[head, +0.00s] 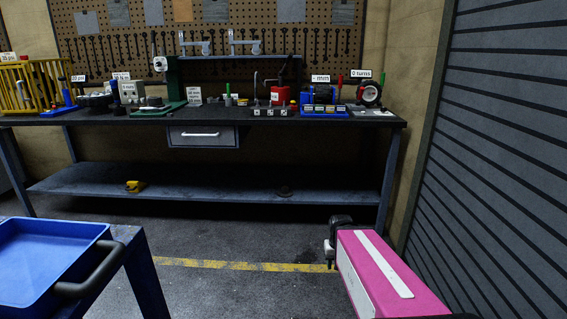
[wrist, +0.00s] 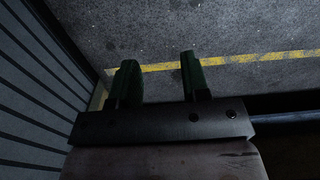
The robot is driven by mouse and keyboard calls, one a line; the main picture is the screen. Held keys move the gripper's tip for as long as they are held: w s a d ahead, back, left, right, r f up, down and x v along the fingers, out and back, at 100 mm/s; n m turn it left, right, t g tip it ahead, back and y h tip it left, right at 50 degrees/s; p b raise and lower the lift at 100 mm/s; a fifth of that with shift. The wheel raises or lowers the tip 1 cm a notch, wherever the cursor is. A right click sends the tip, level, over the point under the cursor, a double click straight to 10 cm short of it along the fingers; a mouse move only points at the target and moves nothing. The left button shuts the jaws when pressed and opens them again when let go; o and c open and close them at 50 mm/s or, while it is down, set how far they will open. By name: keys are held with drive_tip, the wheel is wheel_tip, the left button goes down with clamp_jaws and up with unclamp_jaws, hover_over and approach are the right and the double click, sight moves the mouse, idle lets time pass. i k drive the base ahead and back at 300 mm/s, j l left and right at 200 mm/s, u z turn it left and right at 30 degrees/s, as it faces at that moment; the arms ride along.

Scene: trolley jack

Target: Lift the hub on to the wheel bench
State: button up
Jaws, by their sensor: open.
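I cannot pick out the hub for certain. The workbench top (head: 290,122) is dark and crowded. A dark wheel (head: 369,93) stands at its right end, by a "0 turns" label. I cannot tell which part is the wheel bench. My gripper (wrist: 158,60) shows in the wrist view, with its two dark green fingers apart and nothing between them, above the grey floor. In the head view its fingers cannot be made out.
A blue tray (head: 45,262) with a dark handle (head: 92,272) stands at front left. A yellow object (head: 135,186) lies on the lower shelf (head: 210,193). A ribbed grey wall (head: 500,150) closes the right side. The floor (head: 230,290) between tray and arm is clear, crossed by a yellow line.

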sight(285, 193)
drive_tip(key=i+j, duration=0.15)
drive_tip(key=i, duration=0.3)
drive_tip(key=i+j, duration=0.15)
drive_tip(key=i, duration=0.3)
drive_tip(key=i+j, duration=0.15)
drive_tip(key=i, duration=0.3)
drive_tip(key=i+j, duration=0.15)
drive_tip(key=i, duration=0.3)
drive_tip(key=i+j+z, duration=0.25)
drive_tip(key=j, duration=0.4)
drive_tip(key=i+j+z, duration=0.15)
drive_tip(key=i+j, duration=0.15)
drive_tip(key=i+j+z, duration=0.15)
drive_tip(key=j, duration=0.3)
drive_tip(key=i+j+z, duration=0.15)
drive_tip(key=j, duration=0.25)
